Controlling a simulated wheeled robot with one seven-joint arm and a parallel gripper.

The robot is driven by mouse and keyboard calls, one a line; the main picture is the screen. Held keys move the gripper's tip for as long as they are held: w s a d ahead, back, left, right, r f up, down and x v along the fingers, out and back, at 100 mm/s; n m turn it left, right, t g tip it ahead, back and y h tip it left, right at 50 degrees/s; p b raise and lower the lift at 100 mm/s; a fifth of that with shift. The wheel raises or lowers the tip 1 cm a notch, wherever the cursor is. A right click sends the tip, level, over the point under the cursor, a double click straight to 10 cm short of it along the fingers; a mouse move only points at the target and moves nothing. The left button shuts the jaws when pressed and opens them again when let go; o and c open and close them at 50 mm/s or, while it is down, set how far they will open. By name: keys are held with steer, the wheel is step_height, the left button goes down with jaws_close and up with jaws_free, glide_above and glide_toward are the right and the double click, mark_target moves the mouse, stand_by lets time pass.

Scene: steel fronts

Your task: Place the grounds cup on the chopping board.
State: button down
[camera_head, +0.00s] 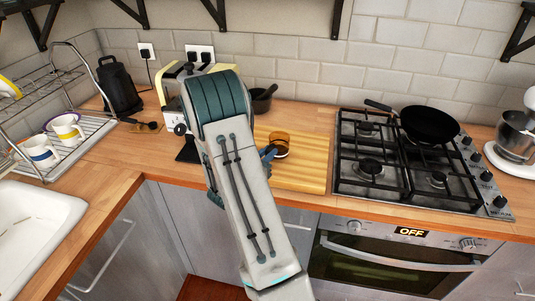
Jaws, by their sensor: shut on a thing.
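The grounds cup (280,139), small and amber-brown with a pale lower part, is at the back left area of the chopping board (305,172). The wooden board lies on the counter left of the hob. My gripper (269,154) is at the cup's left side, shut on it. My arm hides most of the gripper and the board's left part. I cannot tell whether the cup's base touches the board.
A gas hob (400,165) with a black frying pan (430,124) stands right of the board. A dark saucepan (262,99) is behind it. A cream appliance (172,95) and a dish rack (85,140) with mugs are left. The board's right part is bare.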

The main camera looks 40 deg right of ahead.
steer(key=shift+f, duration=0.3)
steer(key=shift+f, duration=0.1)
steer(key=shift+f, duration=0.15)
steer(key=c, duration=1.4)
jaws_free()
